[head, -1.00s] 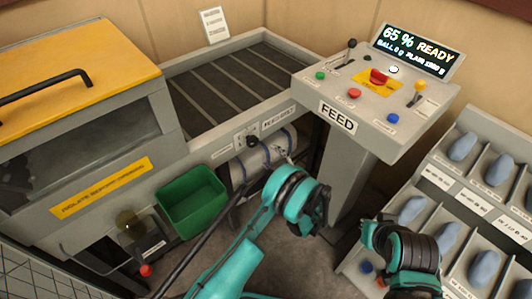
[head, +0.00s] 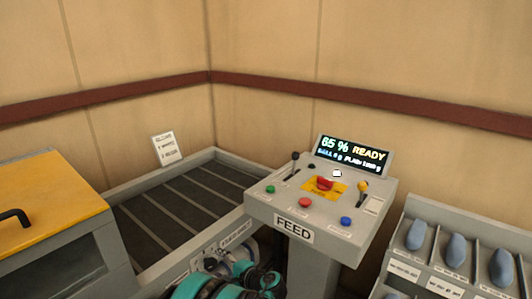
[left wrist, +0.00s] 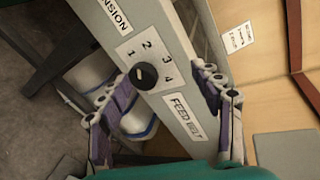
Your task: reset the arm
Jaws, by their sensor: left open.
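My left arm's teal links show at the bottom of the head view, with the left gripper (head: 240,264) partly hidden near the belt's front side. In the left wrist view, the left gripper (left wrist: 165,85) has its two purple-grey fingers spread wide, with nothing held between them. I cannot tell whether a finger touches the panel. My right gripper is not in view.
The feed console (head: 285,205) has levers, buttons and a display (head: 352,153) reading 65 % READY. The slatted belt (head: 180,208) lies left of it. A yellow-topped machine (head: 50,195) stands at left, and a rack (head: 455,225) of blue pillows at right. Walls close off the back.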

